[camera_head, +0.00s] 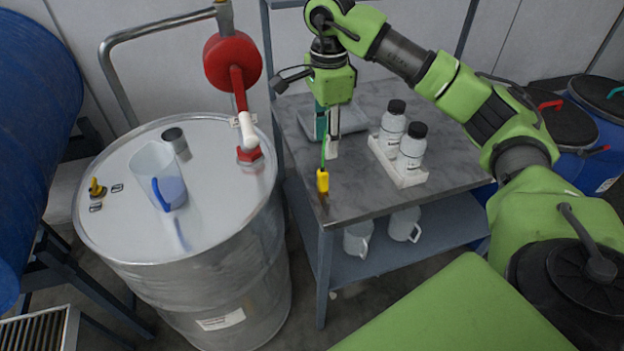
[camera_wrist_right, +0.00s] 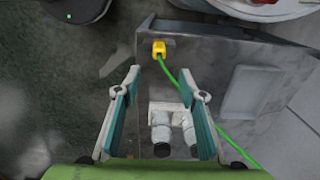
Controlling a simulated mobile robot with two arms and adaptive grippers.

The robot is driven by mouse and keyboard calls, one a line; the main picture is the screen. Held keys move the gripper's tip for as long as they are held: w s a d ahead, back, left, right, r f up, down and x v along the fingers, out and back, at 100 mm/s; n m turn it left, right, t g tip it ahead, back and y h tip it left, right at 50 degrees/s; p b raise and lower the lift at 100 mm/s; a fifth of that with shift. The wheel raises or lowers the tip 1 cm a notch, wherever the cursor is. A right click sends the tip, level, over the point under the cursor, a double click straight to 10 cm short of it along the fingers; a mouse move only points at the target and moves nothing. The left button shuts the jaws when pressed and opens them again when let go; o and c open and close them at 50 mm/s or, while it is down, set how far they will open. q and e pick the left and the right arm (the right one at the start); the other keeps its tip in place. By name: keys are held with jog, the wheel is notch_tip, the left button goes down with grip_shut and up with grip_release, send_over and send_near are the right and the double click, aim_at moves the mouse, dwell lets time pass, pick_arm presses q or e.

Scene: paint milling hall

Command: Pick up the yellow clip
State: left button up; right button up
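The yellow clip (camera_head: 322,181) hangs at the front left edge of the grey-topped table (camera_head: 440,174), with a green cable attached. It also shows in the right wrist view (camera_wrist_right: 159,48), at the table edge. My right gripper (camera_head: 327,142) is above the table, just behind and above the clip in the head view. In the right wrist view its two teal-padded fingers (camera_wrist_right: 159,76) are spread wide with nothing between them; the clip lies beyond their tips. My left gripper is in neither view.
A steel drum (camera_head: 220,270) stands left of the table, with a clear jug (camera_head: 155,170), a small yellow fitting (camera_head: 96,188) and a red-handled pump (camera_head: 232,62) on top. Two white bottles (camera_head: 411,150) stand in a white holder (camera_head: 390,168) on the table. A lower shelf holds white jugs (camera_head: 357,240).

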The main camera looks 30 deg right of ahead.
aim_at(323, 171)
jog(key=f, duration=0.1)
jog(key=s+f, duration=0.1)
jog(key=f, duration=0.1)
jog(key=shift+f+p, duration=0.2)
jog(key=shift+p, duration=0.15)
jog(key=f, duration=0.2)
jog(key=shift+w+f, duration=0.3)
jog(key=shift+w, duration=0.05)
jog(key=shift+w+f, duration=0.1)
jog(key=shift+f, duration=0.2)
jog(key=f+p, duration=0.2)
jog(key=shift+a+f+p, duration=0.15)
jog(key=shift+a+p, duration=0.15)
jog(key=shift+a, duration=0.05)
notch_tip(323, 171, down, 2)
jog(key=shift+f+p, duration=0.2)
jog(key=shift+p, duration=0.1)
jog(key=shift+f, duration=0.25)
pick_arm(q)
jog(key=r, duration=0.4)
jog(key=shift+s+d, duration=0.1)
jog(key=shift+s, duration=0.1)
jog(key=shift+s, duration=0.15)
pick_arm(e)
grip_shut()
